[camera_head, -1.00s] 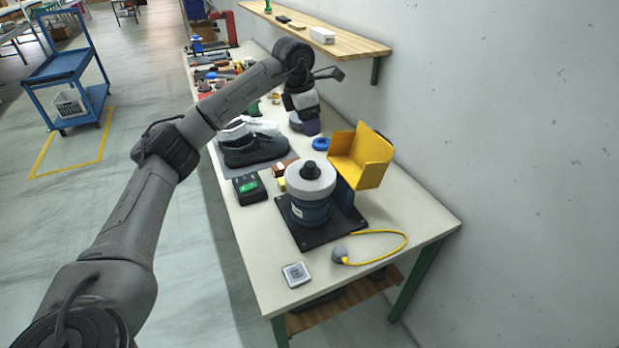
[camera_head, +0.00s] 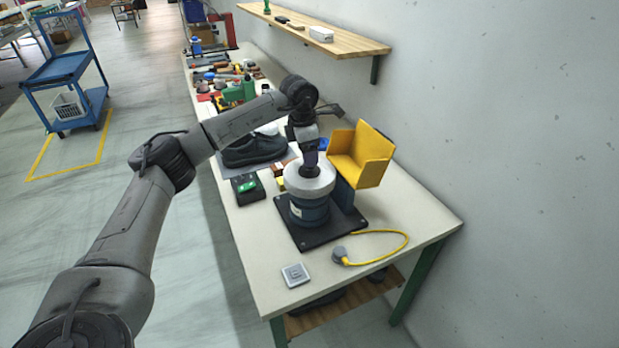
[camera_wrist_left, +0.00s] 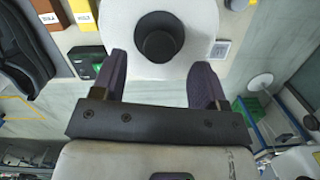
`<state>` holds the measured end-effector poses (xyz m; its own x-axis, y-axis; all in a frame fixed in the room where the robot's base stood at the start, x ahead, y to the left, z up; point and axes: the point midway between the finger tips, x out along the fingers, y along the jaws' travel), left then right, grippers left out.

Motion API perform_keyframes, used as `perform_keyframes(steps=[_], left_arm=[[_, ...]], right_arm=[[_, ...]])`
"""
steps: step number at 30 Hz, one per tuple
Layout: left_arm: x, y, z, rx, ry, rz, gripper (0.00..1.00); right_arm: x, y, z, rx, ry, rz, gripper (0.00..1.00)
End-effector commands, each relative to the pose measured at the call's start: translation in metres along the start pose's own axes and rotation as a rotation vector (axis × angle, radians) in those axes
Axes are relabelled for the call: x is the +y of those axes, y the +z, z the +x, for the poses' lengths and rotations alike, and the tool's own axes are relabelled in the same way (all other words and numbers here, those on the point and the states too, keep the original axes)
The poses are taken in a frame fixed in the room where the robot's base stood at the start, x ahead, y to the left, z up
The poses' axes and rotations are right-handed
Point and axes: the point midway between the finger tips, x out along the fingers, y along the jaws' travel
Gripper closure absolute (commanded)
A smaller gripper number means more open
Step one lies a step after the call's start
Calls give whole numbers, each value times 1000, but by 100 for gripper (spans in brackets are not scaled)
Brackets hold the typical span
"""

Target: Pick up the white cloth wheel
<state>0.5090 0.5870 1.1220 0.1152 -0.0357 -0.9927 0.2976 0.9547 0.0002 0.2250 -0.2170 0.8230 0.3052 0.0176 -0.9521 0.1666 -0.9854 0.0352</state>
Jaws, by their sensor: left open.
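The white cloth wheel (camera_head: 297,187) lies flat on top of a dark blue round machine (camera_head: 309,213) on the table. In the left wrist view the wheel (camera_wrist_left: 190,60) fills the top middle, with a black knob (camera_wrist_left: 159,38) at its centre. I cannot tell whether the fingertips touch the wheel. My right gripper is out of view.
A yellow guard (camera_head: 362,158) stands close behind and right of the machine. The table's front right corner is clear.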

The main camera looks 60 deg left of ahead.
Motion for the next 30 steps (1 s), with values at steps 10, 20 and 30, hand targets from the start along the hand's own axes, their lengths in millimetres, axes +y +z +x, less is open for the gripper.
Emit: perform_keyframes(steps=[10, 20, 30], left_arm=[[1, 0, 40, 1, -1, 0, 33], [1, 0, 43, 0, 0, 0, 35], [1, 1, 42, 0, 0, 0, 68]], right_arm=[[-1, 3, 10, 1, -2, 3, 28], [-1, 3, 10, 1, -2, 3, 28], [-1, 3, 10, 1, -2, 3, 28]])
